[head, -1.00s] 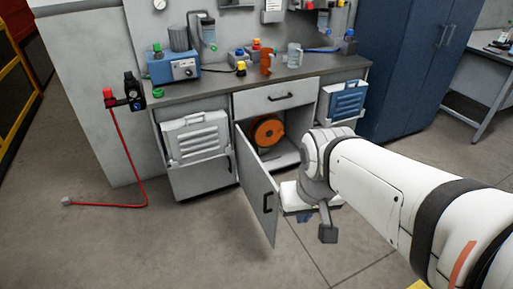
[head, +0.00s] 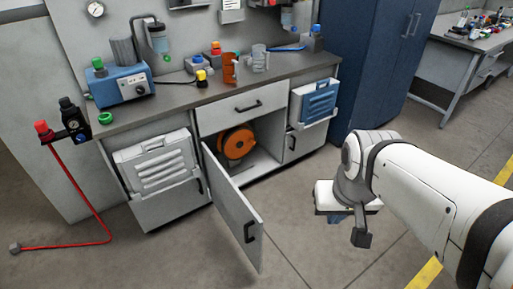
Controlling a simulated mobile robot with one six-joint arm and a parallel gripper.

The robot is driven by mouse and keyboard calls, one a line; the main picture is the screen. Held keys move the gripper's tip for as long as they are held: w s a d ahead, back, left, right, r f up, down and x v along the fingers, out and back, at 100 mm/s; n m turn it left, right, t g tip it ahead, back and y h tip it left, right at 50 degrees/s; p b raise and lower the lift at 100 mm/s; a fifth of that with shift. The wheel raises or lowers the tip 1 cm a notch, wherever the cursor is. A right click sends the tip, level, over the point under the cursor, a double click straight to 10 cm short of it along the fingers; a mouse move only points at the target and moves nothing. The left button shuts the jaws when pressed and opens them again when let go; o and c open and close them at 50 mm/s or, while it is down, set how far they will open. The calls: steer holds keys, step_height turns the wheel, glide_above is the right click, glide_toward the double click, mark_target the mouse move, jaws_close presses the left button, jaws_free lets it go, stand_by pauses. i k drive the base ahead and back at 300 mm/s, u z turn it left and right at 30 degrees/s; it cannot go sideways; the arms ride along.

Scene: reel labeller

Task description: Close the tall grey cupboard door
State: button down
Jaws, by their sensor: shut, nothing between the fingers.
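The grey cupboard door (head: 234,213) stands wide open below the counter, swung out toward me, with a black handle (head: 249,233) near its free edge. The open cupboard (head: 268,166) behind it holds an orange reel (head: 236,143). My gripper (head: 361,238) is shut and empty, pointing down over the floor to the right of the door and apart from it. Its fingers are small in view and partly hidden by the wrist.
A drawer (head: 270,100) above the cupboard is shut. Bottles, cups and a blue device (head: 121,83) stand on the counter. A blue cabinet (head: 372,65) stands at right. A red hose (head: 83,185) lies at left. Floor around the door is clear.

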mark_target(226, 210)
steer(key=z, duration=0.25)
steer(key=i, duration=0.9)
steer(key=u, duration=0.35)
